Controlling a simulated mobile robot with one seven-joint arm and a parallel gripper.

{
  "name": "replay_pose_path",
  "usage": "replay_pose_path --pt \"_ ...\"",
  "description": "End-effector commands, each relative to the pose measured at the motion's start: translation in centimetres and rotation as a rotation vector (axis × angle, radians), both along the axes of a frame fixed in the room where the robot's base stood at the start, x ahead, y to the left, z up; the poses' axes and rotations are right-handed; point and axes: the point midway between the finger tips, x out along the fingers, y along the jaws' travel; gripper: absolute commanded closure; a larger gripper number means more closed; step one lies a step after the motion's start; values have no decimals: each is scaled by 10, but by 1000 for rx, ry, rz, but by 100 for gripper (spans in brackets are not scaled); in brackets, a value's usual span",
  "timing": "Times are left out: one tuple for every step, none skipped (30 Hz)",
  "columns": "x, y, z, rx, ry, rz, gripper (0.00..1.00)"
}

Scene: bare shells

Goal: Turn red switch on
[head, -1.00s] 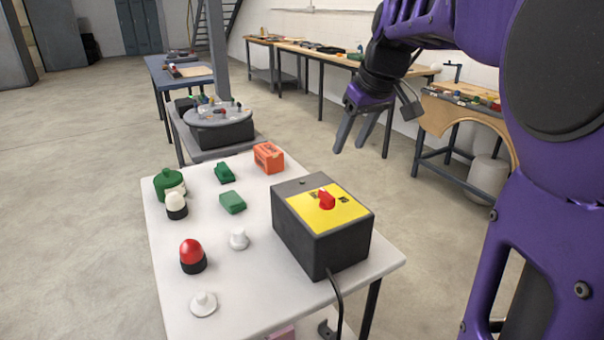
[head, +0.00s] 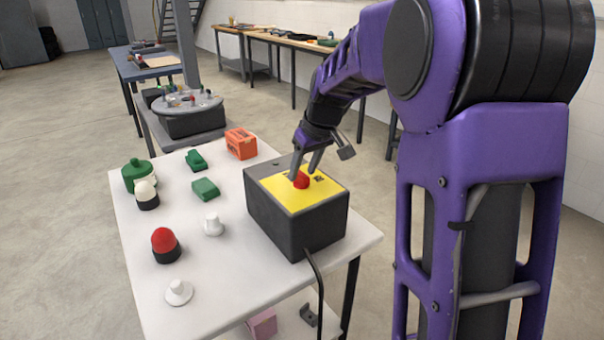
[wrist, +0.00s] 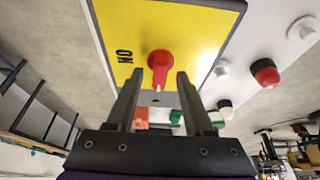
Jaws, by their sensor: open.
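The red switch (head: 301,180) is a rotary knob on the yellow top plate (head: 318,195) of a dark grey box (head: 290,225). The box stands on the white table. My gripper (head: 306,164) is open just above the knob, its fingers pointing down at it. In the wrist view the red switch (wrist: 159,66) shows between and just beyond the two open fingertips (wrist: 158,72), with its narrow grip pointing towards the gripper. Black lettering (wrist: 125,56) is printed left of the knob. I cannot tell whether a finger touches the knob.
On the white table (head: 215,285) stand a red dome lamp (head: 164,240), white pieces (head: 213,225), green blocks (head: 205,189), a green jar (head: 136,172) and an orange box (head: 241,143). A black cable (head: 319,285) runs down from the grey box.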

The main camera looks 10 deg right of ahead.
Motion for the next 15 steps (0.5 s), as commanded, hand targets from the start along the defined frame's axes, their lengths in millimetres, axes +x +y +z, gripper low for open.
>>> replay_pose_path --pt "2 1 -5 0 1 0 48" --pt "2 1 -7 0 0 0 48" --pt "3 1 -9 0 0 0 48" --pt "3 2 -9 0 0 0 48" --pt "4 2 -10 0 0 0 48" --pt "4 2 -10 0 0 0 48" --pt "4 2 -11 0 0 0 48" --pt "4 2 -10 0 0 0 48" --pt "4 2 -10 0 0 0 48" --pt "4 2 -10 0 0 0 48" --pt "4 2 -10 0 0 0 48" --pt "4 2 -10 0 0 0 48" --pt "4 2 -10 0 0 0 49" --pt "4 2 -10 0 0 0 55" --pt "4 2 -10 0 0 0 62"
